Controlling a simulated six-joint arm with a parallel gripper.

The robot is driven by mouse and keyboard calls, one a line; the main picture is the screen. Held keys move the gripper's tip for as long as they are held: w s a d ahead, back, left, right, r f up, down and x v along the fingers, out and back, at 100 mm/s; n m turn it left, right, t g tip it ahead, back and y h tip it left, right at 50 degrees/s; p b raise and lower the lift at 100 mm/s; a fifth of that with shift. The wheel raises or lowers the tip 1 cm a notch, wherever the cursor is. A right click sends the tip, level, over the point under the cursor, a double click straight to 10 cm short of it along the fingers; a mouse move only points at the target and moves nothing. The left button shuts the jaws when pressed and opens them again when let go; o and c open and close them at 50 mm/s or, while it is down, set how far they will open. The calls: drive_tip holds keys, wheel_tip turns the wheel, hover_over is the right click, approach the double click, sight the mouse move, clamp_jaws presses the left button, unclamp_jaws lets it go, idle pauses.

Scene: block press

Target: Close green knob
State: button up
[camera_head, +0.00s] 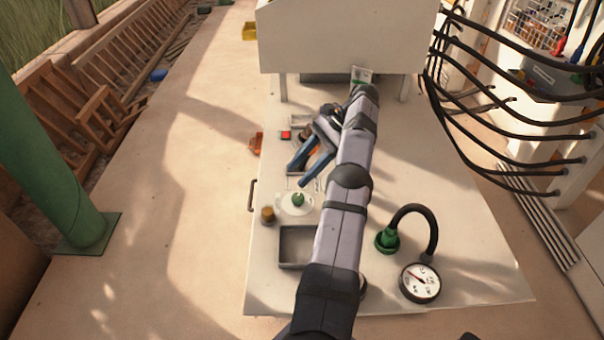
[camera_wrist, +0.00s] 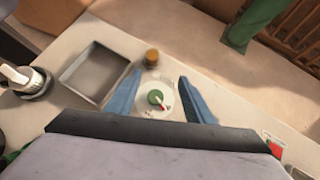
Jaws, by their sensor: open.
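The green knob (camera_head: 298,199) sits on a round white plate (camera_head: 285,209) on the pale worktop. In the wrist view the green knob (camera_wrist: 155,97) shows between my two blue fingers, with a small red mark at its lower right edge. My gripper (camera_head: 297,176) is open and empty. In the head view its fingertips are just beyond the knob, apart from it. In the wrist view my gripper (camera_wrist: 160,76) has one finger on each side of the white plate. I cannot tell how high the fingers are above the worktop.
A brown-topped cylinder (camera_head: 268,215) stands left of the knob, and an empty grey tray (camera_head: 296,246) lies in front. A red button (camera_head: 285,134) is farther back. A black hose on a green fitting (camera_head: 387,240) and a gauge (camera_head: 420,283) are at right. A white housing (camera_head: 340,38) stands behind.

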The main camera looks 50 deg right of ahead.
drive_tip(key=shift+r, duration=0.3)
drive_tip(key=a+r+p, duration=0.3)
drive_tip(key=r+p, duration=0.8)
drive_tip(key=r, duration=0.3)
drive_tip(key=m+h, duration=0.5)
approach(298, 196)
drive_tip(key=shift+p+x, duration=0.85)
drive_tip(key=shift+x, duration=3.25)
